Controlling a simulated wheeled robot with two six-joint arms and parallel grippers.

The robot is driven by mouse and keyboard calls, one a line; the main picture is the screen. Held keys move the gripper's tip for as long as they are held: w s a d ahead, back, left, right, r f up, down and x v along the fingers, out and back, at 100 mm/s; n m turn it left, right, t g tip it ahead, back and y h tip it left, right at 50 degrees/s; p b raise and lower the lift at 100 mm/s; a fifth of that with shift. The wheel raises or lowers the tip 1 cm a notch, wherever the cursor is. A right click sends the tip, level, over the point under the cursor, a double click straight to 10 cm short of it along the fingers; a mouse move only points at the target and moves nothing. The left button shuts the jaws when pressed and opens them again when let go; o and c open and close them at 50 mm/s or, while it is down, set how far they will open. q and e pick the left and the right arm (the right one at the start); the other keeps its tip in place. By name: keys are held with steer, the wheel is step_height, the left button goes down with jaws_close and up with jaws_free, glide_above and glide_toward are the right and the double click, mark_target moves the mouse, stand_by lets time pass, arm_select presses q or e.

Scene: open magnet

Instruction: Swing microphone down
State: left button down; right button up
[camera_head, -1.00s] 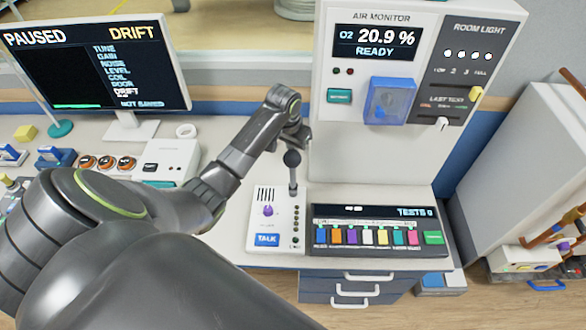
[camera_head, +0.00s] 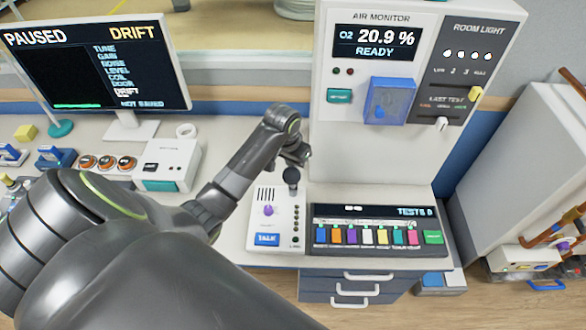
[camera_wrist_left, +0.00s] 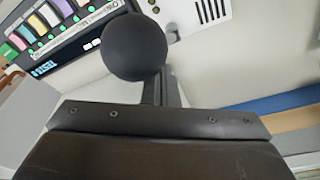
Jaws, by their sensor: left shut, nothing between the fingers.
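The microphone (camera_head: 291,175) is a dark round ball on a stalk at the right side of the white talk panel (camera_head: 262,222). In the head view the ball sits low over the panel's back part, and most of the stalk is hidden. In the left wrist view the ball (camera_wrist_left: 135,47) is large and close. My left gripper (camera_head: 303,160) is shut and empty, just behind and above the ball. I cannot tell whether it touches the ball. My right gripper is not in view.
A test console (camera_head: 375,247) with coloured keys lies right of the talk panel. The air monitor cabinet (camera_head: 375,155) rises behind. A white box (camera_head: 168,165) and a monitor screen (camera_head: 95,65) stand to the left. Drawers (camera_head: 345,287) are below the desk.

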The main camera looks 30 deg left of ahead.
mark_target(291, 167)
arm_select(q)
steer(key=shift+d+f, duration=0.1)
stand_by(0.3)
steer(key=shift+s+d+f, duration=0.35)
steer(key=shift+s+f, duration=0.15)
steer(key=shift+s, duration=0.15)
steer(key=shift+s+d+f, duration=0.4)
steer(key=shift+s+f, duration=0.05)
steer(key=shift+s, duration=0.15)
steer(key=shift+s+d+f, duration=0.35)
steer(key=shift+s+f, duration=0.15)
steer(key=shift+s, duration=0.15)
steer(key=shift+s+d+f, duration=0.3)
steer(key=shift+s+f, duration=0.2)
steer(key=shift+f, duration=0.2)
steer(key=shift+w+a, duration=0.1)
steer(key=shift+w+a+r, duration=0.1)
steer(key=shift+w+a, duration=0.2)
steer(key=shift+w, duration=0.2)
steer(key=shift+w+a, duration=0.3)
steer(key=shift+w, duration=0.2)
steer(key=shift+r, duration=4.9)
